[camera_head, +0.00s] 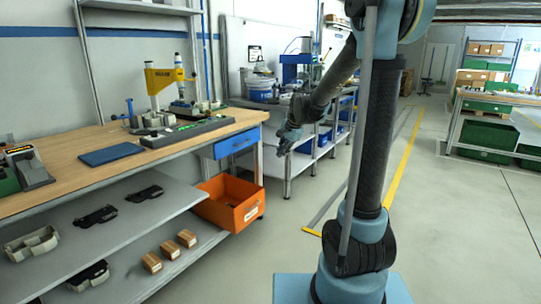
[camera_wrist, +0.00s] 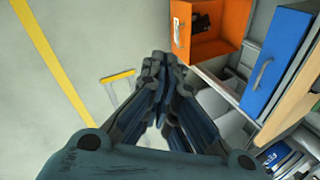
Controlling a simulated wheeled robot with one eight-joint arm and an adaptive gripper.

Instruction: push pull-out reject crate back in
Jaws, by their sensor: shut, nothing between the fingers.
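The orange reject crate (camera_head: 245,213) sits low at the right end of the workbench, pulled out beyond the lower shelf. It carries a white label on its front. In the wrist view the crate (camera_wrist: 227,22) is at the top, right of the fingertips, with a dark item inside. My gripper (camera_head: 285,149) is shut and empty. In the head view it hangs above and to the right of the crate, apart from it. In the wrist view my gripper (camera_wrist: 160,60) points toward the floor beside the crate's front.
A blue drawer (camera_head: 236,143) is above the crate under the wooden bench top (camera_head: 120,143). The lower shelves hold small boxes and dark parts. A grey rack (camera_head: 300,160) stands behind. The floor right of the crate is clear, with a yellow line (camera_head: 400,170).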

